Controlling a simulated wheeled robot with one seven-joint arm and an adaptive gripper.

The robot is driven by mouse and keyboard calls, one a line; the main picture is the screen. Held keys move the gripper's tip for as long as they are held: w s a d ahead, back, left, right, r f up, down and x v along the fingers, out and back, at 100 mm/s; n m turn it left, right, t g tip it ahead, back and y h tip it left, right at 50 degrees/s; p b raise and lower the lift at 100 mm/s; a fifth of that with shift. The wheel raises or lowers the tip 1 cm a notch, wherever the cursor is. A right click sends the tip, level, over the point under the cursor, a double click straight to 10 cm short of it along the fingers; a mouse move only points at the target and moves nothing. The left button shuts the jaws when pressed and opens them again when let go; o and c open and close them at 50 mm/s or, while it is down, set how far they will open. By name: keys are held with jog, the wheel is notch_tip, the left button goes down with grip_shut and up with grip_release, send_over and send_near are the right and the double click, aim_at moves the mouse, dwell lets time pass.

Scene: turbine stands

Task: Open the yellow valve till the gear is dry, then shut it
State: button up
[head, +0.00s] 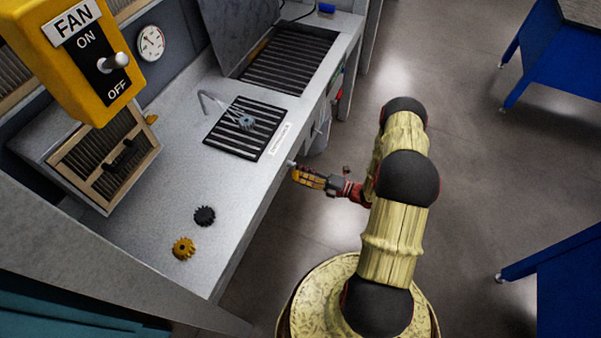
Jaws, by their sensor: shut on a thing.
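My gripper (312,179) is at the front edge of the bench, just below the white label. It is shut on a small yellow part, which looks like the yellow valve; the fingers cover most of it and its turn angle cannot be told. A short grey stub (291,164) shows at the bench edge beside the fingertips. A grey-blue gear (247,121) lies on the black slotted grate (233,149) in the bench top. A thin bent nozzle (210,101) points toward this gear. Whether the gear is wet or dry is too small to tell.
A yellow fan switch box (75,50) hangs at upper left, near a gauge (151,42). Blue tables (545,50) stand at right. The floor between is clear.

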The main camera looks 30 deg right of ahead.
jog(key=shift+d, duration=0.1)
jog(key=o, duration=1.7)
jog(key=shift+c, duration=0.2)
jog(key=shift+o, duration=0.2)
jog(key=v, duration=1.2)
